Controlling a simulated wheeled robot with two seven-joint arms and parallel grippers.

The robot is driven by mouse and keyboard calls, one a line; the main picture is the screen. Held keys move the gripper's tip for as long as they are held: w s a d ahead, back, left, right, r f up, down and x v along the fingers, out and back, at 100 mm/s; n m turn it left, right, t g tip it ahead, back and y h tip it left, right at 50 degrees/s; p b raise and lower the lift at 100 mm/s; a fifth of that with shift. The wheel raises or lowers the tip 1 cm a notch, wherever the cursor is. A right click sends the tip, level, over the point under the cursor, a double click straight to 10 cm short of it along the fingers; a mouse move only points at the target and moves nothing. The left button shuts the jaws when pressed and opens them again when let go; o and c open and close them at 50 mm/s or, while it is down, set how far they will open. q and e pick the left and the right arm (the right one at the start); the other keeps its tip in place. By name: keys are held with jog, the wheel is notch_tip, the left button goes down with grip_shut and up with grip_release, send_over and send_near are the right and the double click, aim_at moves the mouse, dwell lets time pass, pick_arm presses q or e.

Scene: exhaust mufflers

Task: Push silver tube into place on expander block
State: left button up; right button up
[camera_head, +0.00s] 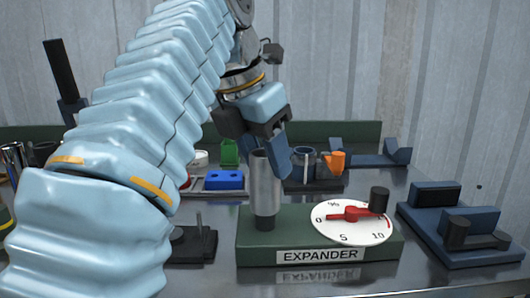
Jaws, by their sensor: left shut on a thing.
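The silver tube (265,188) stands upright on the left part of the green expander block (280,243). A dark piece shows under its lower end. I cannot tell how far the tube sits down on it. My left gripper (272,152) reaches in from the upper left and is shut at the tube's upper end, behind and to its right. The block carries a white dial (352,232) with a red pointer and a black knob (379,199). A label (320,254) on its front reads EXPANDER. My right gripper is not in view.
A blue fixture (460,225) stands to the right of the block. A dark fixture with a thin pin (192,244) stands to its left. Behind are a blue block (224,180), an orange part (338,160) and a blue cradle (370,157). My left arm hides much of the left side.

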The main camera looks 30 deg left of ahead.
aim_at(265, 176)
pick_arm(q)
jog(key=shift+f+b, duration=0.9)
jog(key=shift+f, duration=0.55)
jog(key=shift+f, duration=0.15)
jog(key=o, duration=1.2)
jog(key=p+v, duration=0.7)
jog(key=v, duration=0.5)
